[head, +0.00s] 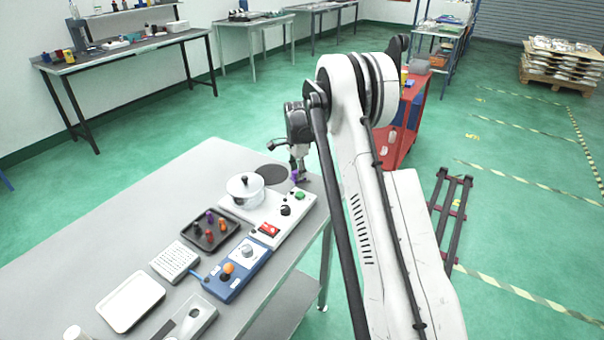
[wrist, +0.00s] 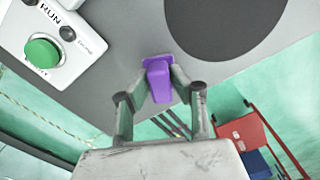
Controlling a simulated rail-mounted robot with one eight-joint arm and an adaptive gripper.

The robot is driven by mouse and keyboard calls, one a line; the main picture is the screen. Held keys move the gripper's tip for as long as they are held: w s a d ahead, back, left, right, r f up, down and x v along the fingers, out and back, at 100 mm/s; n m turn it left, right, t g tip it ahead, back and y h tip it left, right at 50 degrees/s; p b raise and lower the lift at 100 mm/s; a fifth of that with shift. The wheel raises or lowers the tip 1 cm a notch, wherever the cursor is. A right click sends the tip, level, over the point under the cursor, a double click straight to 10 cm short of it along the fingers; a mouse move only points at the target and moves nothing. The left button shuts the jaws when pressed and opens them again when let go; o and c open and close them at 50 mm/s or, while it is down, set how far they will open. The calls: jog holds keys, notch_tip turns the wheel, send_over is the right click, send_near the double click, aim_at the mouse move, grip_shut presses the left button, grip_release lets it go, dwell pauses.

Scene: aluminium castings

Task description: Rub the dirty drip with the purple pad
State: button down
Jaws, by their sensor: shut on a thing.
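My gripper (wrist: 160,88) is shut on the purple pad (wrist: 157,72), which sits between its two fingers. In the head view my gripper (head: 298,170) is at the far right corner of the grey table, with the purple pad (head: 295,178) low at its tip. The pad is close to the table top; I cannot tell whether it touches. I cannot make out a dirty drip in either view.
A dark round patch (head: 271,174) lies beside the pad. A white control box (head: 285,215) with a green button and a lidded white pot (head: 245,188) stand nearby. A dark tray (head: 211,245) holds several coloured pieces. A red cart (head: 403,130) stands beyond the table.

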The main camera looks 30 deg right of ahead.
aim_at(310, 185)
jog(key=shift+w+a, duration=0.2)
jog(key=shift+w, duration=0.25)
jog(key=shift+w+r+p, duration=0.1)
jog(key=shift+r+p, duration=0.1)
jog(key=shift+p, duration=0.25)
jog(key=shift+s+f, duration=0.25)
jog(key=shift+f, duration=0.05)
jog(key=shift+s+d+b, duration=0.4)
jog(key=shift+s+d, duration=0.15)
jog(key=shift+s, duration=0.35)
jog(key=shift+s+d+b, duration=0.35)
jog(key=shift+s+d, duration=0.15)
jog(key=shift+s, duration=0.35)
jog(key=shift+s+d+b, duration=0.4)
jog(key=shift+s+d, duration=0.15)
jog(key=shift+s, duration=0.35)
jog(key=shift+s+d+r, duration=0.15)
jog(key=shift+s+r, duration=0.05)
jog(key=shift+r, duration=0.05)
notch_tip(310, 185, up, 8)
jog(key=p, duration=0.2)
jog(key=shift+f, duration=0.15)
